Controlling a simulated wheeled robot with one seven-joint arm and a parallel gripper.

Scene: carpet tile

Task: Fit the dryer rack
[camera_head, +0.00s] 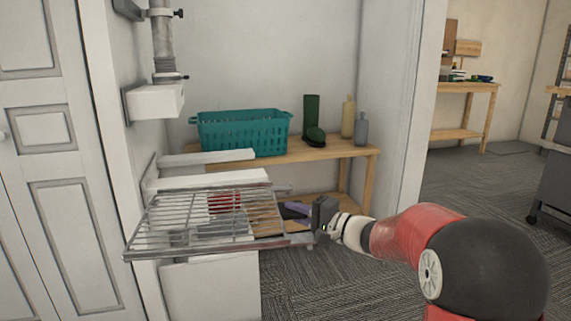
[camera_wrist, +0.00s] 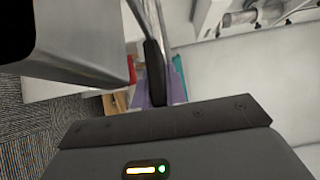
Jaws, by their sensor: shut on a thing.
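The dryer rack (camera_head: 147,232), a silver wire grid with a frame, lies roughly level in front of the left wall in the head view. My gripper (camera_head: 318,222) is shut on the rack's right end, at the frame bar. In the wrist view thin metal rods of the rack (camera_wrist: 162,28) run beside a dark finger pad. Two white ledges stick out from the wall, an upper one (camera_head: 208,158) and a lower one (camera_head: 210,179). The rack lies just in front of and below the lower ledge; I cannot tell whether they touch.
A white box (camera_head: 210,285) stands under the rack.

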